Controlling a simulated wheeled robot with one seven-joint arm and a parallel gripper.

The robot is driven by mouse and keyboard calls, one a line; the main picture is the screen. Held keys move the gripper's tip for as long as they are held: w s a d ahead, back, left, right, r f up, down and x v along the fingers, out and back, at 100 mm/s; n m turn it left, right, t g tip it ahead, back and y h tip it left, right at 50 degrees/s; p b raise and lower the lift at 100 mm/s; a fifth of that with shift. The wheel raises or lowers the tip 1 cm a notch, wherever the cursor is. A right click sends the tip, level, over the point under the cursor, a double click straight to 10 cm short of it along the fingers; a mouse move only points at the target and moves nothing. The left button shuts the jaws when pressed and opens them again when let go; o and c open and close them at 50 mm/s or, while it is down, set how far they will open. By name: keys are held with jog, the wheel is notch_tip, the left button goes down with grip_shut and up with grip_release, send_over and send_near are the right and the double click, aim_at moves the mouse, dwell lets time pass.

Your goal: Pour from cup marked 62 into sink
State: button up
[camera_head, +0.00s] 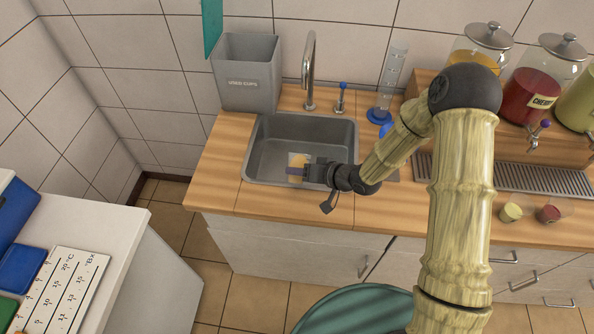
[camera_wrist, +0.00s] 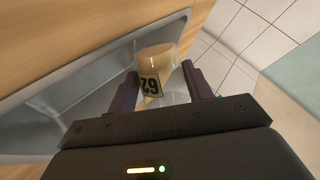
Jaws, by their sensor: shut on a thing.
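My gripper (camera_head: 300,172) is over the sink (camera_head: 253,150), shut on a clear cup. The cup marked 62 (camera_wrist: 158,62) shows between the two fingers in the wrist view, with its dark number on a yellowish label. It holds some pale yellow-tan liquid, and the cup is tilted in that view. In the head view the cup (camera_head: 299,160) is small and partly covered by a finger, so its exact tilt is hard to tell. The grey basin lies below it; I cannot make out liquid in the basin.
A tap (camera_head: 309,70) stands behind the sink, beside a grey used-cups bin (camera_head: 247,75). A measuring cylinder (camera_head: 391,80) is to the right. Dispenser jars (camera_head: 532,90) and two small cups (camera_head: 511,212) are farther right. A white side table (camera_head: 125,240) is at left.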

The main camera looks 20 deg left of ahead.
jog(key=shift+w+f+p, duration=0.1)
jog(key=shift+p, duration=0.55)
jog(key=shift+f+g+p, duration=0.3)
jog(key=shift+w+r+m+p, duration=0.1)
jog(key=shift+r+m+p, duration=0.2)
jog(key=shift+p, duration=0.35)
jog(key=shift+f, duration=0.15)
jog(key=shift+r+g+p, duration=0.3)
jog(key=shift+g+p, duration=0.1)
jog(key=shift+p, duration=1)
jog(key=shift+w+f+m+h, duration=0.1)
jog(key=shift+f+m+h, duration=0.1)
jog(key=shift+m+h, duration=0.1)
dwell(0.6)
jog(key=shift+w+f, duration=0.15)
jog(key=shift+f, duration=0.25)
jog(key=shift+w+r+m+g+p, duration=0.1)
jog(key=shift+r+m+g+p, duration=0.35)
jog(key=shift+p, duration=1.7)
dwell(0.3)
